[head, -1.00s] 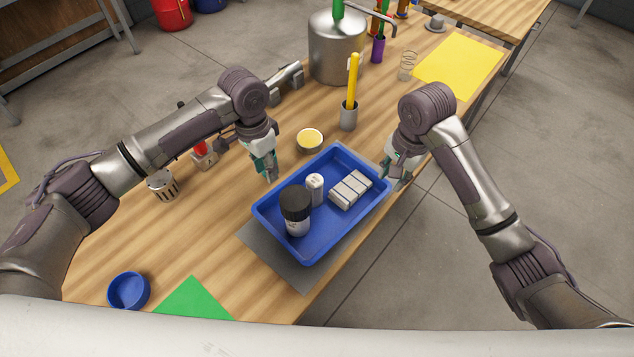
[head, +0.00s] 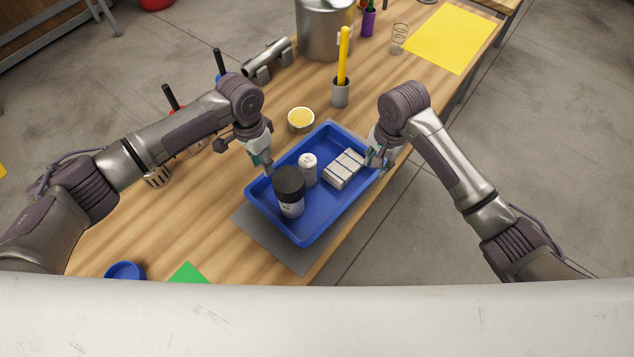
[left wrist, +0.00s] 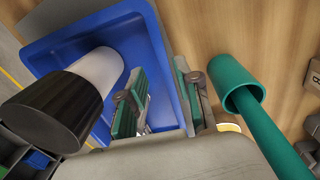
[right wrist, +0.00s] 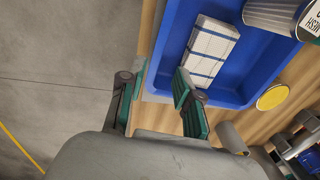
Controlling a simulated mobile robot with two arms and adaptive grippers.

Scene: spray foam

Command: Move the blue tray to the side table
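The blue tray (head: 325,208) sits on a grey mat on the wooden table. My left gripper (head: 265,165) is at the tray's left long side. In the left wrist view its open fingers (left wrist: 160,95) stand on either side of the tray wall. My right gripper (head: 378,158) is at the tray's far right end. In the right wrist view its open fingers (right wrist: 160,95) straddle the rim. I cannot tell whether either touches the wall.
A yellow cup (head: 301,120), a grey holder (head: 340,93) with a yellow stick and a metal pot (head: 325,30) stand behind the tray. A yellow sheet (head: 450,38) lies far right. A blue bowl (head: 125,271) is near left.

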